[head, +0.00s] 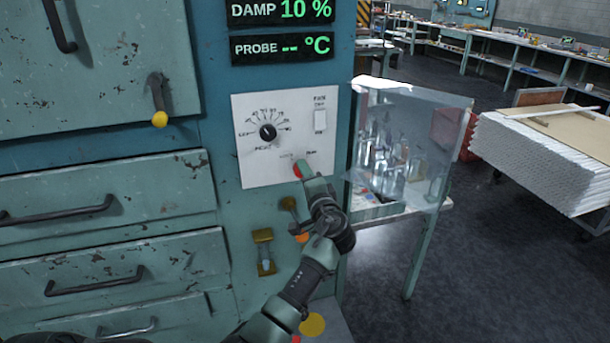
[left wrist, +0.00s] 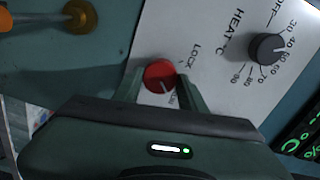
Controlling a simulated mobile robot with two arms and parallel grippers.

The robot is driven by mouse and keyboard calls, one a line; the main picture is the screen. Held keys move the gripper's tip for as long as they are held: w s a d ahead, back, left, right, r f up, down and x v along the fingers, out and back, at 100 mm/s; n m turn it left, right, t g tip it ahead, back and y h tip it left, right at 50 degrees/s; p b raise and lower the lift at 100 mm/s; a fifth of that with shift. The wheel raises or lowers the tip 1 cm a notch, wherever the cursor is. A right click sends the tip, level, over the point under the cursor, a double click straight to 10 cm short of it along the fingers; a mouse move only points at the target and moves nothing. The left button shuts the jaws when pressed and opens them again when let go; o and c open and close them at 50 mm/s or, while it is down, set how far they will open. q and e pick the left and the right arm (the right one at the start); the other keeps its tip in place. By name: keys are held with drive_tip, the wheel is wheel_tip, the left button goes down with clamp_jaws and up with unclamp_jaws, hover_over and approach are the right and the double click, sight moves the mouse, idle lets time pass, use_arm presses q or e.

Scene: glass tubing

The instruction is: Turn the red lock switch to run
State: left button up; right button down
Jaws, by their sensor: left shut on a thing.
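The red lock switch (left wrist: 159,75) is a round red knob with a pale pointer line, low on the white control panel (head: 245,165). In the left wrist view its pointer aims toward the lower right, near a partly hidden label that seems to read RUN; LOCK is printed higher up. My left gripper (left wrist: 160,90) is shut on the red knob, one finger on each side. In the head view only a bit of the red knob (head: 297,171) shows beside the fingers. My right gripper is not in view.
A black heat dial (head: 267,132) and a white rocker switch (head: 320,121) sit above on the panel. A brass latch (head: 263,250) is below. A clear shield (head: 412,140) stands to the right. Drawers with dark handles are at the left.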

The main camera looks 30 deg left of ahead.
use_arm(q)
drive_tip(key=shift+f, duration=0.1)
drive_tip(key=o, duration=1.4)
drive_tip(key=shift+c, duration=0.2)
drive_tip(key=b+v, duration=0.2)
drive_tip(key=v, duration=0.6)
